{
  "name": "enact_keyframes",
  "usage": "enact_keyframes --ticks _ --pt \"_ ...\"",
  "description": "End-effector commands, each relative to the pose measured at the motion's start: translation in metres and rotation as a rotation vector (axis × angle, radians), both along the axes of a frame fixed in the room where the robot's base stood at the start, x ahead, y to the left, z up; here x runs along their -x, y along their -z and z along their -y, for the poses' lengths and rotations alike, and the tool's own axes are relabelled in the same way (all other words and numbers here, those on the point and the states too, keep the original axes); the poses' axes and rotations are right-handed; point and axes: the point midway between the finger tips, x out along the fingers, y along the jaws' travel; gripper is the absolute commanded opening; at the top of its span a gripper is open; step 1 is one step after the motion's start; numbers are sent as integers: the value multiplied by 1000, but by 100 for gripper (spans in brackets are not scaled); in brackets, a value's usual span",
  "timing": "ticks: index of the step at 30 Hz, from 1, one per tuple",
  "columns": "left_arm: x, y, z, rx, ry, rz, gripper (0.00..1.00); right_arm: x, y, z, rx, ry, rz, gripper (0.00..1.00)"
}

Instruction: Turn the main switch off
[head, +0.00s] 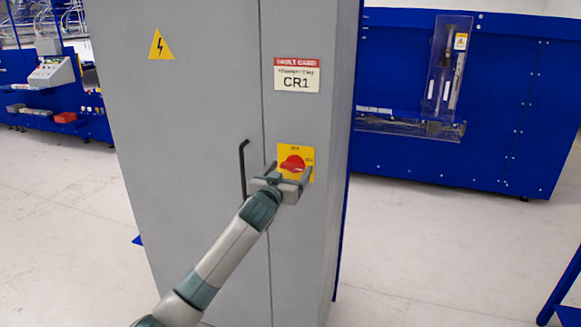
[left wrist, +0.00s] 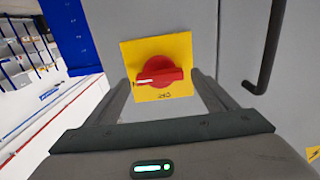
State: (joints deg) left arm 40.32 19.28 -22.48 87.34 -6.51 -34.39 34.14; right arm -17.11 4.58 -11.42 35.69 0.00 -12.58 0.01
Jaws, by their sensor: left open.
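The main switch is a red rotary knob (head: 292,163) on a yellow square plate (head: 309,152), on the front of a grey cabinet (head: 190,120). In the left wrist view the red knob (left wrist: 160,71) has a white mark at its left end, and its yellow plate (left wrist: 180,48) appears rotated. My left gripper (head: 292,176) is open in front of the plate. In the left wrist view its two fingers (left wrist: 160,84) stand apart, one on each side of the knob's lower part. I cannot tell whether they touch it. My right gripper is not in view.
A black door handle (head: 243,168) is just left of the switch; it also shows in the left wrist view (left wrist: 270,50). A CR1 label (head: 297,76) and a yellow warning triangle (head: 160,45) are above. Blue machinery (head: 400,160) stands behind.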

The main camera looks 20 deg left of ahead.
Motion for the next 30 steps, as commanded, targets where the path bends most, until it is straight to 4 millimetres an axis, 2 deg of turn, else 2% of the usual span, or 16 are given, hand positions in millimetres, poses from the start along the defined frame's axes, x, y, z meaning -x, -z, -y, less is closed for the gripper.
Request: enact_keyframes --ticks 6,15,20,21,30 --pt "-10 0 0 0 0 -1 78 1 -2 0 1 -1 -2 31" --pt "-10 0 0 0 0 0 78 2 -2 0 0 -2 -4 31" --pt "-10 0 0 0 0 0 40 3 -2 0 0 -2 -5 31" --pt "-10 0 0 0 0 0 37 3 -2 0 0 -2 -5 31" --pt "-10 1 0 20 0 -2 37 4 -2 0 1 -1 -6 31"
